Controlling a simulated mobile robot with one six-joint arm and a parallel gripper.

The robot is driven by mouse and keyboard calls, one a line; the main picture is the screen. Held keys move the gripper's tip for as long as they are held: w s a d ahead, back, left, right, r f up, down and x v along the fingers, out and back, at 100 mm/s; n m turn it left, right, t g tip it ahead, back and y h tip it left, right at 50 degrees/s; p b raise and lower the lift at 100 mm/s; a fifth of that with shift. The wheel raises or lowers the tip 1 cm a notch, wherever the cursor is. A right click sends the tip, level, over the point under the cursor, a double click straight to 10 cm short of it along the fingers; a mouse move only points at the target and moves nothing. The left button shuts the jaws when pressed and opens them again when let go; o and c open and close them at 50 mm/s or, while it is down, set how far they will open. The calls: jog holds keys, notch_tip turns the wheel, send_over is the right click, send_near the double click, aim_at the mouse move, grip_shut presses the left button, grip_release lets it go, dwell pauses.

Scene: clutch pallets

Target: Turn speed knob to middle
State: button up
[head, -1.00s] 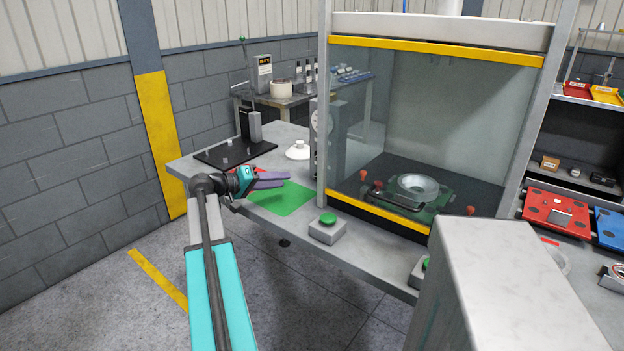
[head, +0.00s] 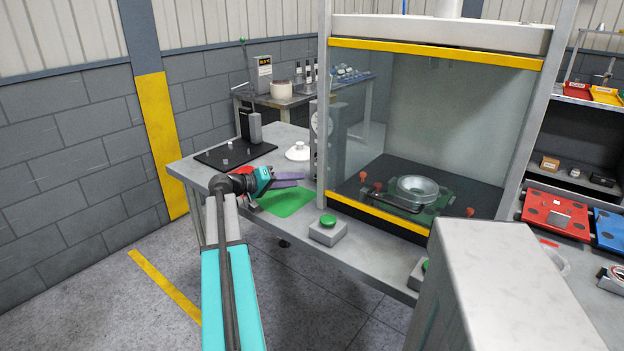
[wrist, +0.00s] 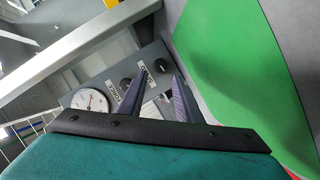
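In the wrist view a grey control panel carries a round gauge (wrist: 90,101), a left black knob (wrist: 126,82) and a right black knob (wrist: 161,66). The fingers overlap the panel in the picture, the left one near the left knob; I see no clear contact. In the head view my gripper (head: 289,180) is over the green mat, and the panel's knobs cannot be made out.
The green mat (head: 288,202) lies on the table under my gripper. A glass enclosure with a yellow lower bar (head: 380,217) stands to the right. A green button box (head: 327,231) is at the table's front edge. A black plate (head: 215,157) lies further back left.

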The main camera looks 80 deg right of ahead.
jog(key=p+x, duration=0.1)
jog(key=x, duration=0.7)
jog(key=shift+s, duration=0.1)
jog(key=c, duration=0.8)
jog(key=shift+o, duration=0.2)
